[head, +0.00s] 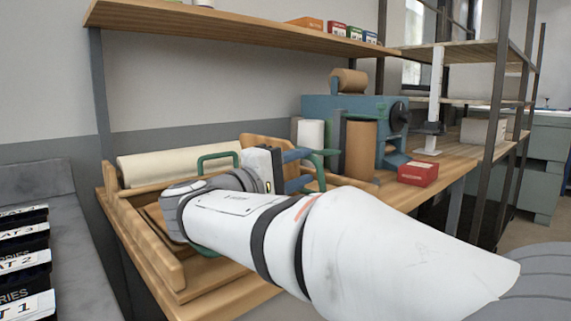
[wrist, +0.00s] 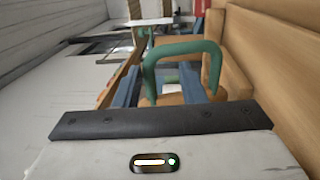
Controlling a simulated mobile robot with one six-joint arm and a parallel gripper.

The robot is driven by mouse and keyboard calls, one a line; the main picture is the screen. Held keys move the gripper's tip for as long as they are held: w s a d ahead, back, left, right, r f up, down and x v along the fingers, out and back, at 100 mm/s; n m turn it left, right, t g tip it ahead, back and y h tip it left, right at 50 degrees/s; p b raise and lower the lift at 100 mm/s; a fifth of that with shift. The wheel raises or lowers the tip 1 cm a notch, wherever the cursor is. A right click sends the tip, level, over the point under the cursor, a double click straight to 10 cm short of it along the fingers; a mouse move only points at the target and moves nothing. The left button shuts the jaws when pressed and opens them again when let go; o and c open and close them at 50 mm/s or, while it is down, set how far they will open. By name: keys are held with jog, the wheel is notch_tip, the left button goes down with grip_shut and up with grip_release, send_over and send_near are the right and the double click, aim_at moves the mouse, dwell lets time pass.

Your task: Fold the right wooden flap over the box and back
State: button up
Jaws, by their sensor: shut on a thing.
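My gripper (head: 302,172) reaches across the wooden box (head: 160,268) to its right end, and its blue fingers also show in the wrist view (wrist: 165,82). It appears shut on a green handle (head: 318,163) at the right wooden flap (head: 342,181). A green handle arch (wrist: 183,48) stands close to the fingers in the wrist view. Another green handle (head: 215,157) rises behind my wrist. My arm hides most of the flap and the box's inside, so I cannot tell the flap's exact tilt.
A cream paper roll (head: 165,167) lies along the box's back. A blue machine (head: 350,112), a brown roll (head: 360,150) and a red box (head: 418,173) stand to the right. A shelf (head: 230,22) hangs above. Labelled bins (head: 25,262) are at the left.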

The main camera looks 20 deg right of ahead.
jog(key=shift+o, duration=0.4)
jog(key=shift+w, duration=0.1)
jog(key=shift+a, duration=0.2)
jog(key=r+p+v, duration=0.1)
jog(key=p+v, duration=0.1)
jog(key=v, duration=0.5)
jog(key=shift+a+f, duration=0.25)
jog(key=shift+f, duration=0.3)
jog(key=shift+r, duration=0.15)
